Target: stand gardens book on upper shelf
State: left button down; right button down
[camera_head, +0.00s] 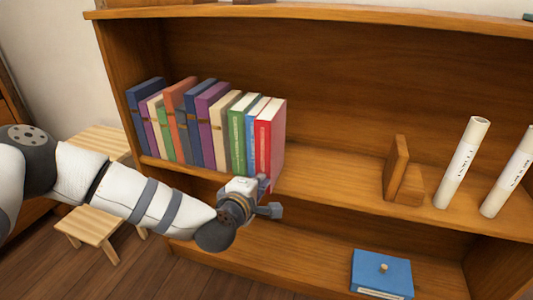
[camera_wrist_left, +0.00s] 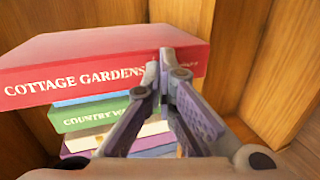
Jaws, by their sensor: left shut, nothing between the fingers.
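The red gardens book (camera_head: 269,145) stands upright at the right end of a row of books on the upper shelf (camera_head: 330,180). In the left wrist view the red book (camera_wrist_left: 75,80) shows its spine with "COTTAGE GARDENS". My left gripper (camera_head: 268,195) is at the shelf's front edge, just below and in front of the red book. In the left wrist view my left gripper (camera_wrist_left: 160,65) is shut and empty, its fingertips in front of the spine and hiding part of the title. Whether they touch it I cannot tell. My right gripper is out of view.
Several books (camera_head: 205,120) stand left of the red one. To the right are a wooden bookend (camera_head: 397,168) and two leaning white tubes (camera_head: 462,165). The shelf between is clear. A blue box (camera_head: 382,272) lies on the lower shelf; a wooden step stool (camera_head: 92,225) stands left.

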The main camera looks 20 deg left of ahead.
aim_at(263, 172)
pick_arm(q)
jog(key=shift+w+d+b, duration=0.1)
jog(key=shift+w+b, duration=1.05)
jog(key=shift+w, duration=1.5)
jog(key=s+p, duration=0.5)
jog(key=s, duration=0.3)
